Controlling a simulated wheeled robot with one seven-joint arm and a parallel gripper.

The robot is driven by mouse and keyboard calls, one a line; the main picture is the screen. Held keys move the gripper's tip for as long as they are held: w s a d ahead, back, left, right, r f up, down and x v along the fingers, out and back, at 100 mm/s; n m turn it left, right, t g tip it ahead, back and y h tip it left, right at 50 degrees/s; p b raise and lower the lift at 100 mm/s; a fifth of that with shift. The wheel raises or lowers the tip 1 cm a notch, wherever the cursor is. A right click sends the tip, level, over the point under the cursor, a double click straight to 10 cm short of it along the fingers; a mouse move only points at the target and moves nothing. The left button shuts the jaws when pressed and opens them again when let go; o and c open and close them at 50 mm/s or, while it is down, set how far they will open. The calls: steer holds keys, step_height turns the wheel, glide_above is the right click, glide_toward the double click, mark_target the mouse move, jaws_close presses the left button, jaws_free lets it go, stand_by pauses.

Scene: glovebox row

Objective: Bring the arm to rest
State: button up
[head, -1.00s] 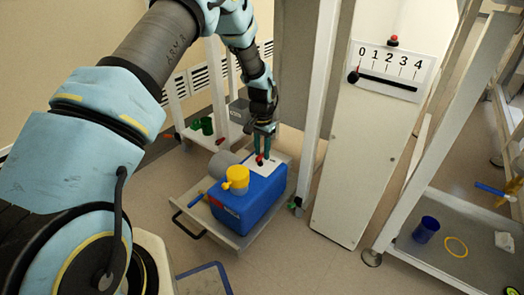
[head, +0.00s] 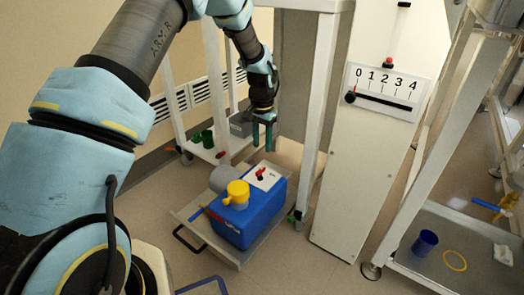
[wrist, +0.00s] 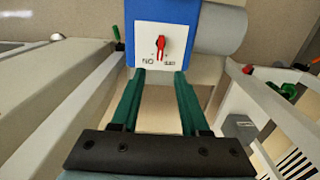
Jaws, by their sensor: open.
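My gripper (head: 262,136) is open and empty in the head view, its green fingers pointing down above the back end of a blue container (head: 262,214). In the wrist view the two fingers (wrist: 160,80) stand apart, with the white plate and its red knob (wrist: 161,47) beyond their tips. The red knob (head: 261,174) sits on the white plate on top of the blue container. The fingers are clear of the knob. My arm reaches in from the upper left of the head view.
The container, with a yellow cap (head: 237,193), stands on a low cart (head: 188,213). A white panel with a 0 to 4 slider scale (head: 385,88) stands to the right. A shelf at right holds a blue cup (head: 425,242) and a yellow ring (head: 454,261).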

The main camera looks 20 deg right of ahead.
steer(key=shift+r, duration=0.4)
steer(key=a+r+n, duration=0.3)
steer(key=a+r, duration=0.2)
steer(key=a, duration=0.5)
steer(key=a+r+n, duration=0.2)
steer(key=a+r, duration=0.3)
steer(key=a, duration=0.5)
steer(key=s+a+r+n+t, duration=0.1)
steer(key=s+a+r+n, duration=0.15)
steer(key=s+a, duration=0.45)
steer(key=s+a+r+n+t, duration=0.1)
steer(key=s+a+r+n, duration=0.2)
steer(key=a, duration=0.7)
step_height(320, 180, up, 29)
steer(key=s+p, duration=0.2)
steer(key=p, duration=2.7)
steer(key=shift+a+p, duration=0.2)
steer(key=shift+p, duration=0.2)
